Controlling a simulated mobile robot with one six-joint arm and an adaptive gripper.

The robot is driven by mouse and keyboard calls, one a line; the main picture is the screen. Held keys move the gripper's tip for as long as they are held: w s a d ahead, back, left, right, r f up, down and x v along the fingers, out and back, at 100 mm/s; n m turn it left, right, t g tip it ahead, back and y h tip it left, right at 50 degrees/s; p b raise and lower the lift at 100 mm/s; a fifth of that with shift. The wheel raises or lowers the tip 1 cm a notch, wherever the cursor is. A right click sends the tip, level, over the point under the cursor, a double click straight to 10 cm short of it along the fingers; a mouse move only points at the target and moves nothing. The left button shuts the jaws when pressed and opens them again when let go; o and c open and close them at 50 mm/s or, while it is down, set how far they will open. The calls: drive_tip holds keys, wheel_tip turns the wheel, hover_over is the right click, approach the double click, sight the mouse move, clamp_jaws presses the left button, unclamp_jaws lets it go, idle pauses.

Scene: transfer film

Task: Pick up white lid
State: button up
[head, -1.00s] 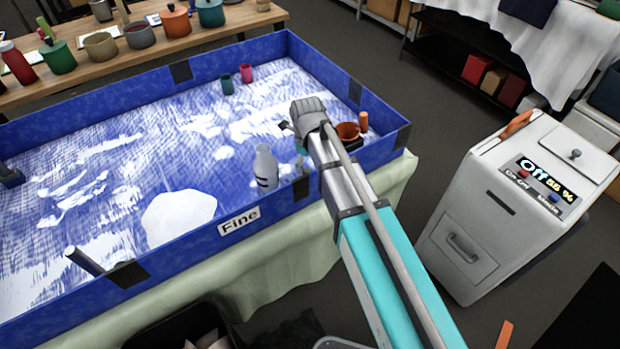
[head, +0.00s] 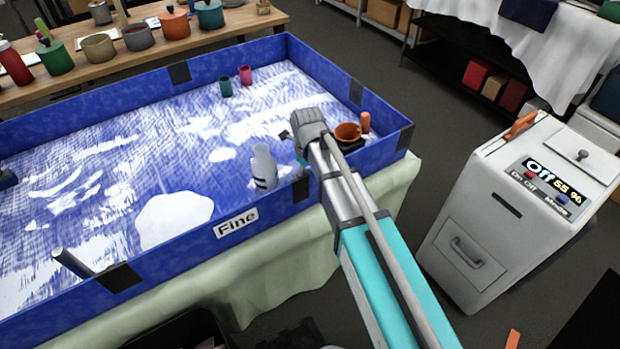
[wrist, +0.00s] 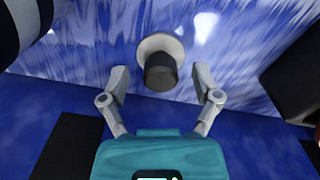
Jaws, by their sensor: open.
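The white lid (wrist: 160,42) shows in the wrist view as a pale disc with a dark round knob (wrist: 160,72) on it. It lies on the blue and white floor of the tray. My gripper (wrist: 160,82) is open, with one finger on each side of the knob. Neither finger visibly touches the knob, and the gap between them is empty apart from it. In the head view my wrist and arm cover the lid, and only a little teal of my gripper (head: 302,158) shows.
A white bottle (head: 264,168) stands left of my gripper. An orange bowl (head: 347,133) and an orange cylinder (head: 365,122) are to the right. The blue tray wall (head: 285,205) runs close by. Two small cups (head: 235,80) stand farther back. A white machine (head: 500,215) stands outside, at right.

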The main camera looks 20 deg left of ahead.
drive_tip(key=c, duration=1)
drive_tip(key=shift+c, duration=0.2)
drive_tip(key=shift+r, duration=0.1)
wheel_tip(320, 180, up, 10)
drive_tip(key=p, duration=1)
idle(0.4)
wheel_tip(320, 180, up, 19)
drive_tip(key=p, duration=1.9)
drive_tip(key=shift+r+p, duration=0.2)
drive_tip(key=shift+p, duration=0.1)
drive_tip(key=shift+w, duration=0.1)
